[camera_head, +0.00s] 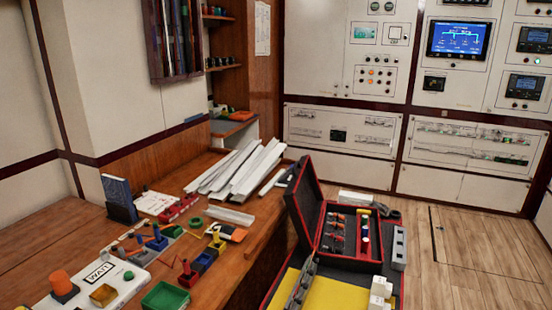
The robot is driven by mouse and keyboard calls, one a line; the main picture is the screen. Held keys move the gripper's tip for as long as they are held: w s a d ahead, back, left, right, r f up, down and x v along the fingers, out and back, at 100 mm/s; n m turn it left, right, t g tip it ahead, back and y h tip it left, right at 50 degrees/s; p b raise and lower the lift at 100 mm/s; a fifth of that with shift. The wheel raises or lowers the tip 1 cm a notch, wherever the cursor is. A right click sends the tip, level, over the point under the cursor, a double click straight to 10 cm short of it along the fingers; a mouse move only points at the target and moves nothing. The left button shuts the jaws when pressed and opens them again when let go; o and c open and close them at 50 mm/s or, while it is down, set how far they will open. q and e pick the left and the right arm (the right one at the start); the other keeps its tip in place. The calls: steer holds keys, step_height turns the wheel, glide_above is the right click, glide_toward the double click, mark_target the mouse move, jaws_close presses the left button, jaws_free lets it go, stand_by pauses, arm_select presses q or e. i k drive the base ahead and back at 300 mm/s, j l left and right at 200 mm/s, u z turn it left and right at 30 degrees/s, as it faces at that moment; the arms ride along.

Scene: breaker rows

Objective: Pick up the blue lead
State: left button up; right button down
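I cannot single out a blue lead with certainty. A small blue block with a post (157,241) stands on the wooden bench at the left, among other small coloured pieces. A blue bin (204,261) sits to its right. An open black case with red edges (308,208) stands at the centre and holds rows of small items with orange, red and pale parts, too small to tell apart. Neither of my grippers is in view.
A yellow panel (333,293) lies before the case. Wooden floor (480,245) at right is open.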

mark_target(158, 237)
steer(key=l+u, duration=0.75)
steer(key=l, duration=0.15)
steer(key=k+j, duration=0.05)
